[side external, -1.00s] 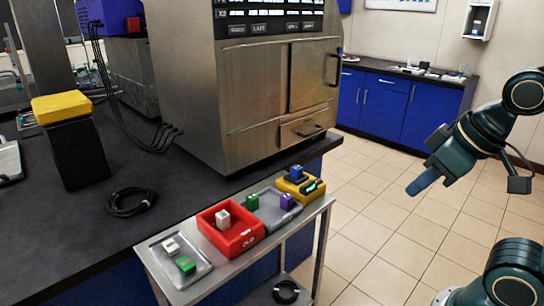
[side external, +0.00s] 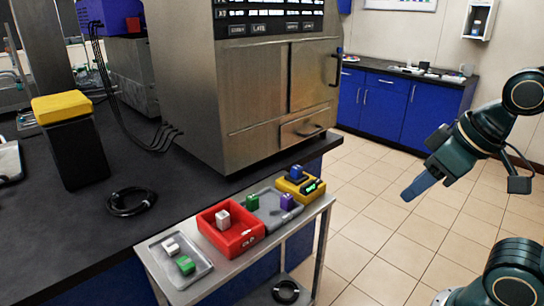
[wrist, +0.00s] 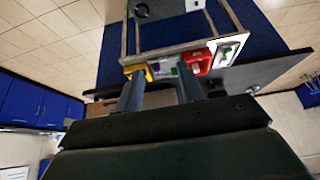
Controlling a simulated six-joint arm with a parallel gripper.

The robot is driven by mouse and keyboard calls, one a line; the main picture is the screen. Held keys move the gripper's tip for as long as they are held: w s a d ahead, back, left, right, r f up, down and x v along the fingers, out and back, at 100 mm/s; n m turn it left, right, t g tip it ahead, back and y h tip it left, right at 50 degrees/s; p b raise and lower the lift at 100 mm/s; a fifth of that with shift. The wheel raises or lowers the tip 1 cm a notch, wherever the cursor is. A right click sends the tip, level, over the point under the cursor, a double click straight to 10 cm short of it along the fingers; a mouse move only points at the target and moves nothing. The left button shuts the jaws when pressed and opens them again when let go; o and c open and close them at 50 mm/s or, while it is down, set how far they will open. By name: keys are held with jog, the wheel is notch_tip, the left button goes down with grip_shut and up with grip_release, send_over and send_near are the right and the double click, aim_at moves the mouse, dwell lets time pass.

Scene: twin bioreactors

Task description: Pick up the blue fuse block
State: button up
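The blue fuse block (side external: 297,171) sits on top of the yellow tester unit (side external: 309,193) at the right end of a small metal cart in the side external view. I cannot make out the blue block in the wrist view, where the yellow unit (wrist: 148,72) shows beside a fingertip. My gripper (side external: 414,191) is in the air to the right of the cart, well apart from the block. In the wrist view, my gripper (wrist: 159,80) has its two fingers spread with nothing held between them.
The cart (side external: 205,287) also carries a grey tray (side external: 268,221) with green and purple blocks, a red bin (side external: 247,241) with a whitish block, and a metal tray (side external: 186,281) with white and green blocks. A large steel machine (side external: 245,100) stands behind. Air between gripper and cart is clear.

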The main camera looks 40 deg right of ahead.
jog(key=shift+o, duration=1.1)
jog(key=shift+r, duration=0.1)
jog(key=w+d+r+n+g, duration=0.1)
jog(key=w+d+r+n, duration=0.15)
jog(key=w, duration=0.45)
jog(key=w+d+r+n+g, duration=0.1)
jog(key=w+r+n, duration=0.15)
jog(key=w, duration=0.45)
jog(key=w+d+r+n+g, duration=0.1)
jog(key=w+d+r+n, duration=0.15)
jog(key=w, duration=0.45)
jog(key=w+d+f+n+g, duration=0.1)
jog(key=w+d+f+n, duration=0.4)
jog(key=w+f, duration=0.2)
jog(key=w+d+f+n+g, duration=0.1)
jog(key=w+d+f+n, duration=0.3)
jog(key=w, duration=0.8)
notch_tip(320, 180, down, 3)
jog(key=shift+w+d+r+n+g, duration=0.1)
jog(key=shift+w+d+n+g, duration=0.2)
jog(key=shift+n, duration=0.45)
